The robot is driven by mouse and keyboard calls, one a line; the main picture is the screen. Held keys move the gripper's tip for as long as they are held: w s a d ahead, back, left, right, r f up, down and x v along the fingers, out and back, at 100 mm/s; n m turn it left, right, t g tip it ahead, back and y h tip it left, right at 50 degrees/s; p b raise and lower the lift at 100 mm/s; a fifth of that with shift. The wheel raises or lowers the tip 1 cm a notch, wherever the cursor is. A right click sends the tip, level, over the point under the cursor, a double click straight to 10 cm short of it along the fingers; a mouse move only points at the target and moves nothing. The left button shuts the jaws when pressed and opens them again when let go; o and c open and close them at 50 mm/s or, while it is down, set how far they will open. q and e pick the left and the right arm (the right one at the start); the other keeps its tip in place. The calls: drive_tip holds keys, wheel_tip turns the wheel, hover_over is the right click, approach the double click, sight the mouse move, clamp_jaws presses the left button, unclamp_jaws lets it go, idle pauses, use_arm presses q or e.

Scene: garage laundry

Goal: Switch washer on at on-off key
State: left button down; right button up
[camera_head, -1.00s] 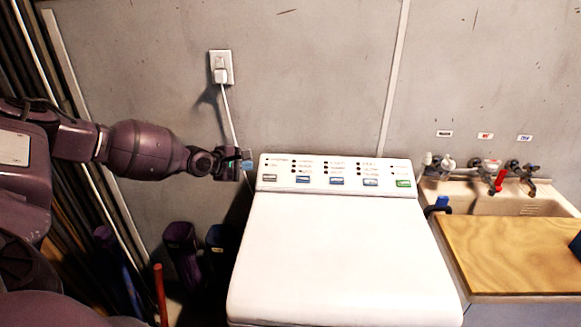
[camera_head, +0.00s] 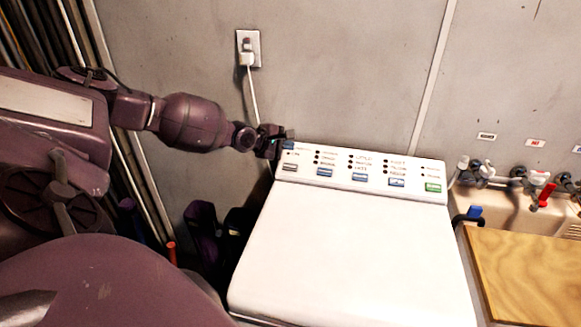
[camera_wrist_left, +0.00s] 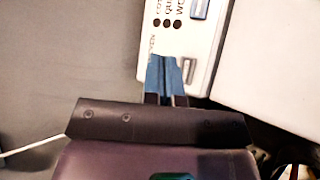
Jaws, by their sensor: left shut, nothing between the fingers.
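The washer (camera_head: 350,250) is a white top-loader with a sloped control panel (camera_head: 345,165) along its back edge. The panel carries a grey key (camera_head: 290,167) at the left end, several blue keys (camera_head: 361,177) and a green key (camera_head: 433,188) at the right end. My left gripper (camera_head: 288,145) is shut and empty at the panel's upper left corner, above the grey key. In the left wrist view its blue fingertips (camera_wrist_left: 162,75) overlap the panel's end, beside the grey key (camera_wrist_left: 190,68). Whether they touch the panel is unclear. My right gripper is out of view.
A wall outlet (camera_head: 248,50) with a plugged white cord is behind the washer. A sink (camera_head: 510,208) with taps and a wooden board (camera_head: 525,275) stand at the right. Dark purple boots (camera_head: 203,232) stand left of the washer.

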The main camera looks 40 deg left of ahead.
use_arm(q)
drive_tip(key=b, duration=0.7)
hover_over(290, 167)
drive_tip(key=s+d, duration=0.2)
drive_tip(key=s, duration=0.1)
drive_tip(key=f, duration=0.6)
drive_tip(key=shift+w+a, duration=0.25)
drive_tip(key=shift+w+a+f+b, duration=0.15)
drive_tip(key=shift+w+f+b, duration=0.15)
drive_tip(key=shift+f+b, duration=0.6)
drive_tip(key=shift+w+a+f+b, duration=0.1)
drive_tip(key=shift+w+f+b, duration=0.05)
drive_tip(key=shift+b, duration=0.25)
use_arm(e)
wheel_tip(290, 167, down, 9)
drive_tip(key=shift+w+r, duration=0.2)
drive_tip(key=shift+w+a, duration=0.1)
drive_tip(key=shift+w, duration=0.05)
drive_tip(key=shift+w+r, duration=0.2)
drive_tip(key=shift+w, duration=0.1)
